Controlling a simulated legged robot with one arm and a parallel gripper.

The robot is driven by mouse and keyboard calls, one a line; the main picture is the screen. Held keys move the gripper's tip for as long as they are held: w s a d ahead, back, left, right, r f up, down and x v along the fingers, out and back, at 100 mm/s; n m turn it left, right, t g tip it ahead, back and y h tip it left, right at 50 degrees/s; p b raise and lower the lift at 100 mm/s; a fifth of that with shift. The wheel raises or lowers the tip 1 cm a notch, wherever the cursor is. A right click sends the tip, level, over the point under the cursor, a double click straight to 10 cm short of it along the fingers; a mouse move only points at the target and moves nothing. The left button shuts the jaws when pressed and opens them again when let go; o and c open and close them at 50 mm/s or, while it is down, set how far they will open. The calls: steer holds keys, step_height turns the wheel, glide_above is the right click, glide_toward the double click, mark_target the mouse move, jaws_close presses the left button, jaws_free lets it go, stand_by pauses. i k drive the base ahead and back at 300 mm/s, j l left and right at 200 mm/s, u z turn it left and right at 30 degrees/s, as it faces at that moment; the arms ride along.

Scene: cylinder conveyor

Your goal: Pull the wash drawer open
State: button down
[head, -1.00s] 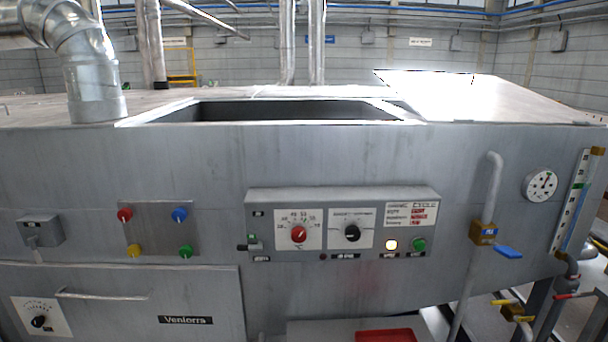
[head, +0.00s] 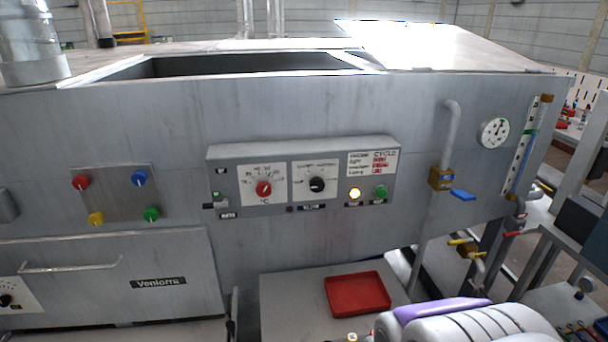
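The wash drawer (head: 170,260) is a grey metal front at the lower left of the machine, with a "Veniorra" label. Its bar handle (head: 70,267) runs across the upper left part of the front. The drawer front looks flush with the machine, so it appears closed. A white rounded part of my own arm with a purple strip shows at the bottom right, well to the right of the drawer. My gripper's fingers are not in view.
A control panel (head: 300,182) with knobs juts out at the middle. A red tray (head: 357,293) lies on a grey shelf (head: 285,300) below it. A pipe with a blue-handled valve (head: 441,178) stands to the right. Coloured buttons (head: 115,195) sit above the drawer.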

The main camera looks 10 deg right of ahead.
mark_target(157, 274)
steer(key=u, duration=1.55)
steer(key=i+j+u, duration=0.35)
steer(key=i+u, duration=0.15)
steer(key=i+j+u, duration=0.2)
steer(key=i+u, duration=0.3)
